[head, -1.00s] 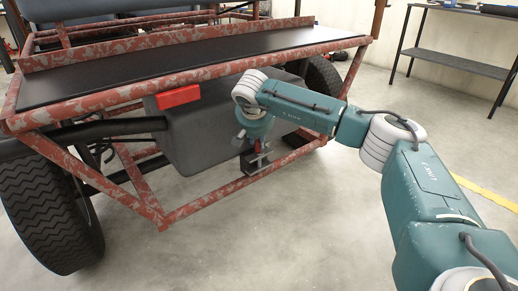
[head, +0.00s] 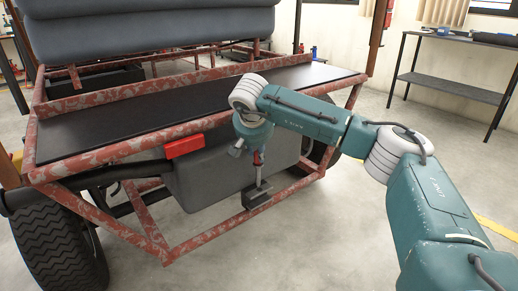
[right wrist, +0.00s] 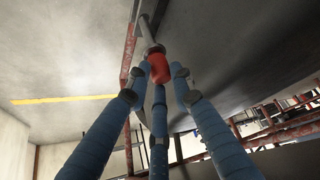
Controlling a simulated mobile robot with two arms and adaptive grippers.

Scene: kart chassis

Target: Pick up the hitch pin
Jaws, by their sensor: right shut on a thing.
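The hitch pin has a red handle and a pale metal shaft. In the head view its shaft (head: 259,176) hangs below my right gripper (head: 257,155), pointing down at the dark hitch block (head: 256,196) on the red frame's lower bar. Whether the pin's tip is clear of the block, I cannot tell. In the right wrist view the red handle (right wrist: 159,70) sits between the blue fingers of my right gripper (right wrist: 157,78), which are shut on it. The shaft runs up and away from the handle. My left gripper is not in view.
A black deck (head: 180,108) lies above. A wheel (head: 58,245) stands at the left. A dark shelf (head: 455,88) stands back right; floor at right is open.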

